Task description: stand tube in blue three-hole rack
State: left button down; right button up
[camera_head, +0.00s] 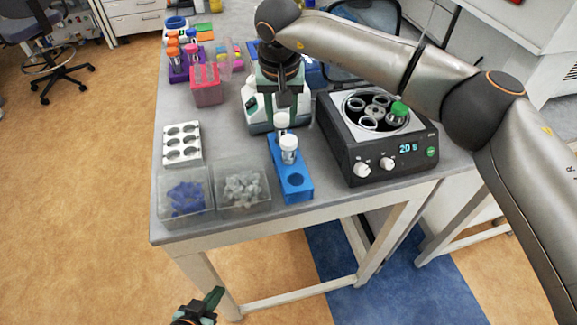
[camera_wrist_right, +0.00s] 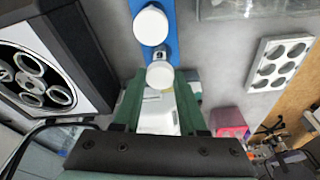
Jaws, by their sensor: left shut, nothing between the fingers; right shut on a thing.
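The blue three-hole rack (camera_head: 303,194) stands near the table's front edge. Its nearest hole is empty and its middle hole holds a white-capped tube (camera_head: 288,150). My right gripper (camera_head: 281,106) points down at the rack's far end, shut on a second white-capped tube (camera_head: 282,121). In the right wrist view this held tube's cap (camera_wrist_right: 160,75) shows between the green fingers, beside the other cap (camera_wrist_right: 151,25). The held tube's lower end is hidden, so I cannot tell whether it is in the far hole. My left gripper (camera_head: 212,300) is shut and empty, below the table's front edge.
A centrifuge (camera_head: 365,170) with a green-capped tube stands right of the rack. Left are a clear bin of grey pieces (camera_head: 246,205), a bin of blue pieces (camera_head: 185,210) and a white six-hole rack (camera_head: 182,158). Pink (camera_head: 207,96) and purple racks stand behind.

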jog(key=shift+f, duration=0.3)
jog(key=o, duration=1.1)
jog(key=r, duration=0.4)
jog(key=s+r, duration=0.1)
jog(key=r, duration=0.3)
jog(key=s+r+b, duration=0.1)
jog(key=r, duration=0.3)
jog(key=shift+s+r, duration=0.15)
jog(key=shift+s, duration=0.1)
